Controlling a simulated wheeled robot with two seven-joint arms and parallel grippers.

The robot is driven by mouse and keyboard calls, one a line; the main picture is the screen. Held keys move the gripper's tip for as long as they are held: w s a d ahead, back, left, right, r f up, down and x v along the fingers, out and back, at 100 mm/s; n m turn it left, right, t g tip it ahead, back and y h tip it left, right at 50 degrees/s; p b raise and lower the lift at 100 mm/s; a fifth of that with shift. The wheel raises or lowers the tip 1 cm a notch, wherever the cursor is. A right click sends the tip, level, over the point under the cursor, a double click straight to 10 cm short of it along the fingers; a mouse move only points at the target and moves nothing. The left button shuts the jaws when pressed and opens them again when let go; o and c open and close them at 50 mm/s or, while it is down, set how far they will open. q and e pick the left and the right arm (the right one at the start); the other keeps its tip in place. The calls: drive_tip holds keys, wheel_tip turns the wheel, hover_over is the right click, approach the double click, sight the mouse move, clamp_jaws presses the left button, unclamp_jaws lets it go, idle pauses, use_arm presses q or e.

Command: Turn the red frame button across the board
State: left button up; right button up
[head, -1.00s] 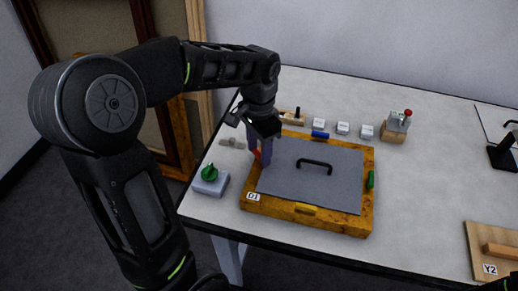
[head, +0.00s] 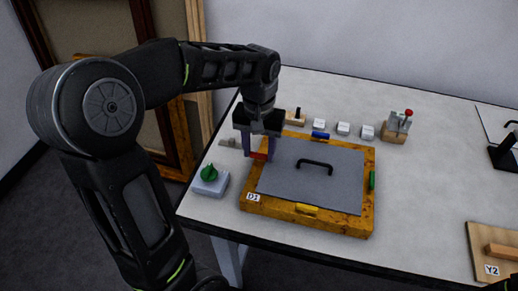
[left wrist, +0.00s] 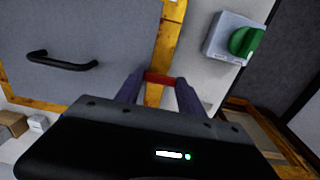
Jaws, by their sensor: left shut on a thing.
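The wooden frame D1 (head: 335,226) lies on the table with a grey board (head: 300,178) set in it; the board has a black handle (head: 315,163). The red button (head: 258,156) is on the frame's left rail and points left to right, across the rail. My left gripper (head: 259,156) points down and is shut on the red button, one finger at each end. The left wrist view also shows the red button (left wrist: 160,79) between the fingers. Blue (head: 320,135), green (head: 372,180) and yellow (head: 306,209) buttons sit on the other rails.
A grey box with a green knob (head: 209,173) stands close left of the frame. Several small white blocks (head: 343,128) and a red-tipped clamp (head: 398,124) stand behind it. A wooden piece Y2 (head: 487,268) lies at the right. The table between is clear.

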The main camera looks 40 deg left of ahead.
sight(259, 154)
idle(0.4)
use_arm(q)
drive_tip(key=o, duration=1.4)
drive_tip(key=shift+c, duration=0.2)
drive_tip(key=shift+r, duration=0.1)
wheel_tip(259, 154, up, 8)
drive_tip(key=shift+f, duration=0.15)
